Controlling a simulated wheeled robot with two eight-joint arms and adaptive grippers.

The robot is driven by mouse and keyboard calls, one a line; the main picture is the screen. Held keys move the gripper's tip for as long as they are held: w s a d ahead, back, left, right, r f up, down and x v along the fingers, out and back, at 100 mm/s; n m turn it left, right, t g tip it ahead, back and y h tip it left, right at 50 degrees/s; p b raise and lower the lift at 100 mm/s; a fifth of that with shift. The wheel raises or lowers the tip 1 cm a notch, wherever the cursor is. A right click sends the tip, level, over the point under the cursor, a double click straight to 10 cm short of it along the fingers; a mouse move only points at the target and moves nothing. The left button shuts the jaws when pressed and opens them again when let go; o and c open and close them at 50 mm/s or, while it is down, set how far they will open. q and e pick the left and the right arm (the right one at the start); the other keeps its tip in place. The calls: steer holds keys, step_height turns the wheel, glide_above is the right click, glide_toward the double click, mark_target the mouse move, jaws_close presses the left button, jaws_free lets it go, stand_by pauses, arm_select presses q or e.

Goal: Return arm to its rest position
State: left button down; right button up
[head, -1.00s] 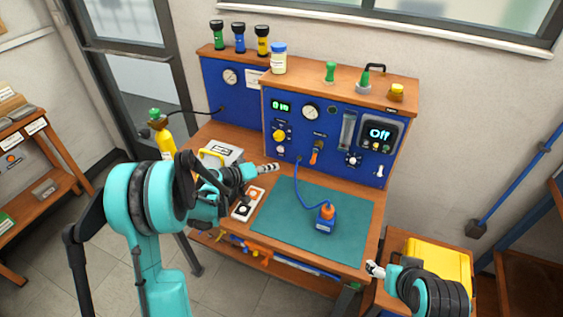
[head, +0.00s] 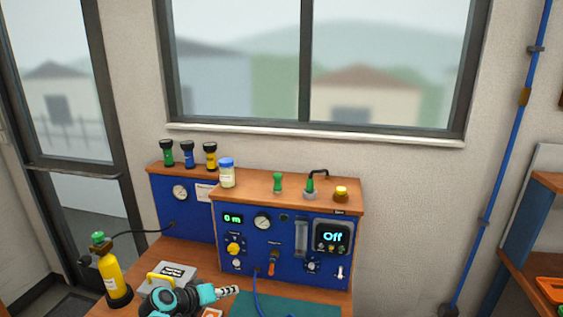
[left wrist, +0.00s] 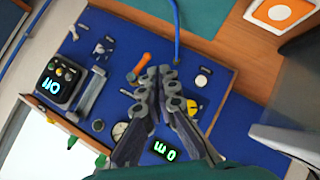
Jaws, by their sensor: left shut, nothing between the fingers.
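My left gripper (head: 228,291) is low in the head view, over the left part of the bench, in front of the blue test panel (head: 222,261). Its fingers are together and empty. In the left wrist view the shut fingers (left wrist: 165,72) lie across the view of the panel, which appears turned upside down. The panel has a display reading "0 m" (head: 233,218), a screen reading "Off" (head: 332,237), a round gauge (head: 263,222), a yellow knob (head: 235,249) and an orange lever (head: 271,268). My right gripper is outside both views.
A yellow cylinder (head: 113,277) with a green top stands at the bench's left. A grey case (head: 165,275) with a yellow handle lies beside my left gripper. The green mat (head: 290,306) shows at the bottom edge.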

arm_select(q)
steer(key=s+a+r+m+g+y, duration=0.1)
steer(key=s+y, duration=0.2)
steer(key=s, duration=1)
steer(key=s+r+m+g+y, duration=0.1)
steer(key=s+y, duration=0.2)
steer(key=s, duration=1.1)
steer(key=shift+a+r+y, duration=0.25)
steer(key=shift+a+y, duration=0.1)
steer(key=shift+y, duration=0.05)
